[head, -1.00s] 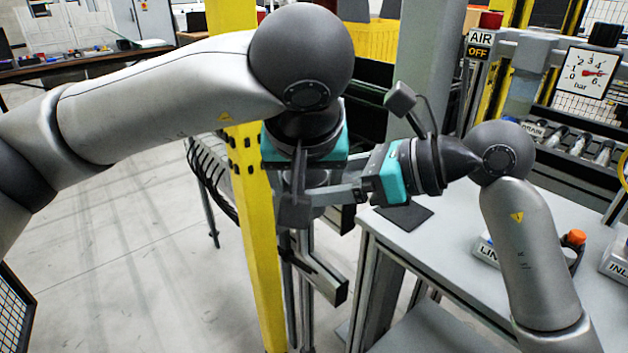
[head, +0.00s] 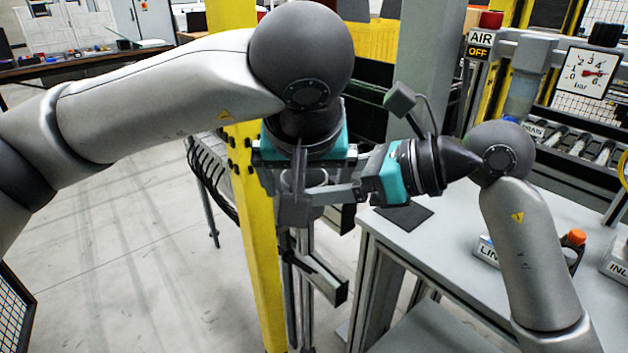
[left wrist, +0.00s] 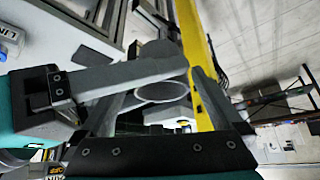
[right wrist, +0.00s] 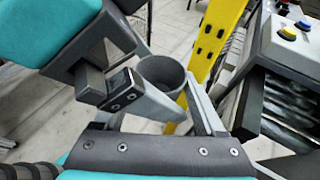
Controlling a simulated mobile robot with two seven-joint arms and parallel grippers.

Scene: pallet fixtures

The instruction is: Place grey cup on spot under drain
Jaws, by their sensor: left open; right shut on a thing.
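The grey cup (right wrist: 163,74) stands between the fingers of my right gripper (right wrist: 180,98), its open mouth showing in the right wrist view. My right gripper is shut on it; the right gripper also shows in the head view (head: 335,194). The cup also shows in the left wrist view (left wrist: 161,91). My left gripper (head: 296,200) is open above and around the cup, with its fingers pointing down. In the head view, the grippers hide most of the cup. The drain label (head: 534,129) is below a clear bowl (head: 521,92) at right. I cannot make out the spot under it.
A grey bench (head: 455,240) stands at right, with a dark square pad (head: 404,212) near its left corner. A yellow post (head: 258,270) rises close behind the grippers. A pressure gauge (head: 588,74) is at upper right.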

